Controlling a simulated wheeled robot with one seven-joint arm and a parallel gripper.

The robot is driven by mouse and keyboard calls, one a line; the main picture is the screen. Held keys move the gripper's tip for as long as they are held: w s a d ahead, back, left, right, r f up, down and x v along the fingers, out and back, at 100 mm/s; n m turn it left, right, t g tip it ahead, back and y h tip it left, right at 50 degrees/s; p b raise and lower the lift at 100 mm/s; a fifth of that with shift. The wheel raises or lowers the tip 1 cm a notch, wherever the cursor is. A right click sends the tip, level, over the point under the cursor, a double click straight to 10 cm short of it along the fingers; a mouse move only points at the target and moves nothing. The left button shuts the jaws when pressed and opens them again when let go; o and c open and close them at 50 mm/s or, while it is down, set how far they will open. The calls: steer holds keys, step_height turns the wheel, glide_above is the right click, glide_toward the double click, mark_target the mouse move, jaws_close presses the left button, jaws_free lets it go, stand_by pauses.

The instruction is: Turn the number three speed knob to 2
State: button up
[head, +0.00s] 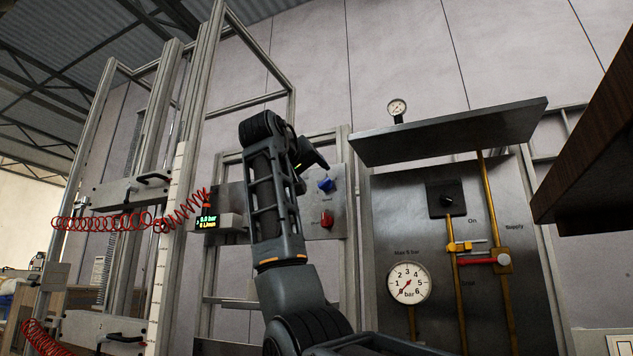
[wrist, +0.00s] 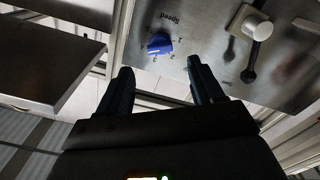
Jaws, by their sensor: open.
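A blue knob (wrist: 160,43) sits on a grey metal panel, with "Speed" printed beside it and small scale marks around it, upside down in the wrist view. A pale line shows on the knob; which mark it points at is too small to read. The blue knob also shows in the head view (head: 326,185), close to my gripper (head: 312,157). In the wrist view my gripper (wrist: 160,67) is open and empty, its two fingers apart, with the knob appearing beyond the gap between them.
A red knob (head: 327,219) is below the blue one. A pale round knob (wrist: 258,28) and a dark lever are to the right in the wrist view. A metal shelf (head: 450,132), a pressure gauge (head: 409,283) and yellow pipes stand to the right. Red coiled hoses (head: 100,222) hang left.

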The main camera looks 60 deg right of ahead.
mark_target(323, 182)
steer(key=d+p, duration=0.1)
steer(key=d, duration=0.4)
steer(key=shift+w+d+p, duration=0.1)
steer(key=shift+w+p, duration=0.1)
steer(key=shift+p, duration=0.15)
steer(key=shift+w+d, duration=0.1)
steer(key=shift+d, duration=0.65)
steer(key=shift+c, duration=0.3)
steer(key=c, duration=1)
